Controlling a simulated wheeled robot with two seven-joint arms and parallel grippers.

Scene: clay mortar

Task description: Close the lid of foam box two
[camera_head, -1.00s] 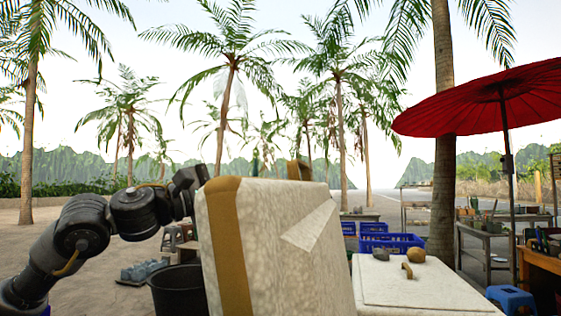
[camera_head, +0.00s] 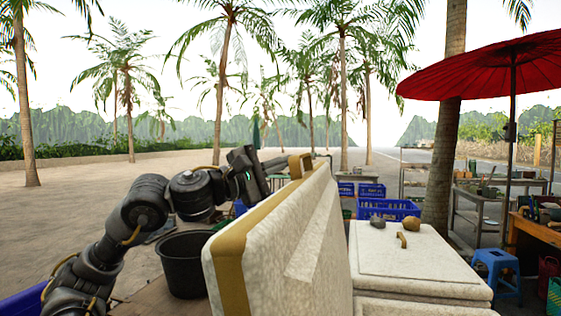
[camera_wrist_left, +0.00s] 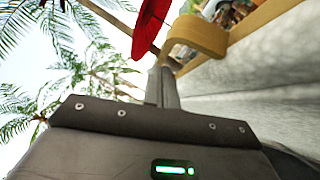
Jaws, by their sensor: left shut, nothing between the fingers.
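A white foam lid (camera_head: 310,240) with tan tape stands raised and steeply tilted in front of me in the head view. A tan tab (camera_head: 300,163) sticks up at its far top edge. The box under this lid is mostly hidden. My left gripper (camera_head: 284,173) is shut and empty, beside the lid's far top edge on its left side, close to the tab. In the left wrist view, the shut fingers (camera_wrist_left: 163,88) point towards the tan tab (camera_wrist_left: 195,36), with the white lid surface (camera_wrist_left: 260,85) on the right. I cannot tell whether they touch. My right gripper is out of view.
A closed white foam box (camera_head: 415,255) stands to the right with a dark stone (camera_head: 377,222) and tan pieces (camera_head: 411,223) on top. A black bucket (camera_head: 184,265) is left of the lid. Blue crates (camera_head: 388,209) and a blue stool (camera_head: 496,268) stand farther off.

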